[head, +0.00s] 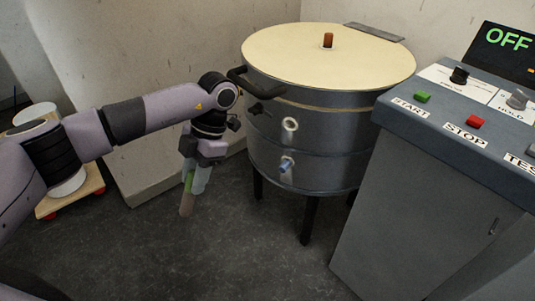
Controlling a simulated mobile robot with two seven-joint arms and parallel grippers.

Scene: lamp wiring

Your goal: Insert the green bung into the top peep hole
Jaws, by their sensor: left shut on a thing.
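My left gripper (193,178) points down in the open space left of the kiln (345,155). It is shut on the green bung (187,201), which hangs below the fingers, green above with a dull brownish lower end. The fingers hide part of it. The top peep hole (290,125) is a pale round ring on the kiln's front wall, to the right of and higher in the picture than the gripper. Below it, a blue bung (287,164) sits at the lower peep hole. My right gripper is out of view.
The kiln's cream lid (283,45) is shut, with a brown plug (328,40) on top. A dark handle (252,84) juts out at the left. A control console (440,190) reading OFF stands at right. A wooden dolly (85,188) is at left.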

